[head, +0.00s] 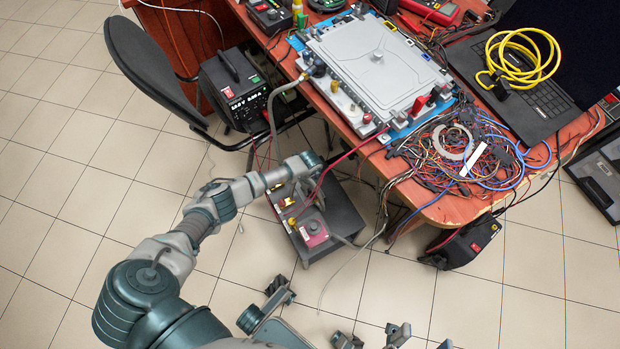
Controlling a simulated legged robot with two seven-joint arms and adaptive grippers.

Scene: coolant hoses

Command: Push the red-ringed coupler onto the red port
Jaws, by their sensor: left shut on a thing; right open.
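My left arm reaches in from the left. No red ring shows there, so I cannot confirm the coupler. The grey plate (372,62) lies on the table with fittings along its front edge. A red fitting (367,118) sits near its front corner, and a taller red part (418,104) stands to its right; I cannot tell which is the red port. My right gripper (340,312) is open and empty, low in the picture.
A grey hose (283,88) loops off the plate's left side. Tangled wires (455,150) cover the table's right front, beside a laptop (535,105) with a yellow cable coil (525,58). A black power unit (238,88) and chair (150,60) stand left. The lower-right floor is clear.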

